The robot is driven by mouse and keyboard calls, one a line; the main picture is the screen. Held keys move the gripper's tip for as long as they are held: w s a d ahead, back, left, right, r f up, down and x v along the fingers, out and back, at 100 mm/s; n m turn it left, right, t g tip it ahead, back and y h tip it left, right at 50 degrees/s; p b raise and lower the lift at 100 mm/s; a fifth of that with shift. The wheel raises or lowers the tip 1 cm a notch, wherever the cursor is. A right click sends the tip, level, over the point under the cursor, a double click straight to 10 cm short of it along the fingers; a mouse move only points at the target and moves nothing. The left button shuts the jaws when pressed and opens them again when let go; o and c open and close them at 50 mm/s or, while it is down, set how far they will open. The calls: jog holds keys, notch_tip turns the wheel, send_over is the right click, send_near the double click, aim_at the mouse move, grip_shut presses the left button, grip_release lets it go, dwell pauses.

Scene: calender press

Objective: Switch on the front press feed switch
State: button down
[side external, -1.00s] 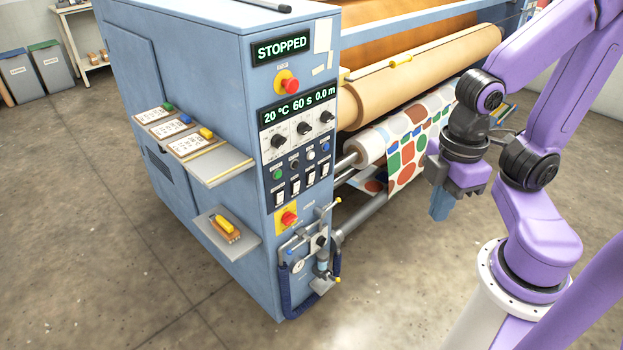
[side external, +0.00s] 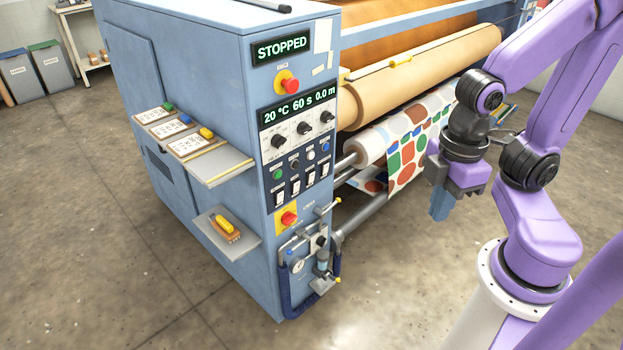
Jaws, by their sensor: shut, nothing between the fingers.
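A row of several small black-and-white rocker switches (side external: 295,187) sits low on the press's blue control panel. Their labels are too small to read, so I cannot tell which one is the front press feed switch or how each is set. The upper display (side external: 282,49) reads STOPPED. My gripper (side external: 440,207) points down to the right of the panel, in front of the patterned fabric roll. Its blue fingers are shut and empty, well apart from the switches.
Above the switches are coloured buttons, black knobs (side external: 304,128) and a red emergency button (side external: 289,84); another red knob (side external: 288,218) is below. A hose and valve assembly (side external: 318,260) projects under the panel. Shelves (side external: 222,170) stick out left. Open floor lies between my gripper and the panel.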

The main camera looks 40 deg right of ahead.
dwell(0.4)
jog(key=w+f+m+t+y, duration=0.15)
jog(key=w+f, duration=0.45)
jog(key=w, duration=0.7)
jog(key=w+f+m+t+y, duration=0.1)
jog(key=w+f+t, duration=0.2)
jog(key=w+f, duration=0.7)
jog(key=w+d+f+m+t, duration=0.1)
jog(key=w+d+f+t, duration=0.2)
jog(key=w+d+f, duration=0.2)
jog(key=w+d+f+m+t, duration=0.1)
jog(key=w+d+f+t, duration=0.2)
jog(key=d+f, duration=0.5)
jog(key=w+d, duration=0.1)
jog(key=d, duration=0.3)
jog(key=shift+w+d+f, duration=0.15)
jog(key=shift+w+f, duration=0.15)
jog(key=shift+w, duration=0.1)
send_near(310, 183)
jog(key=shift+x, duration=1.95)
jog(key=shift+w, duration=0.15)
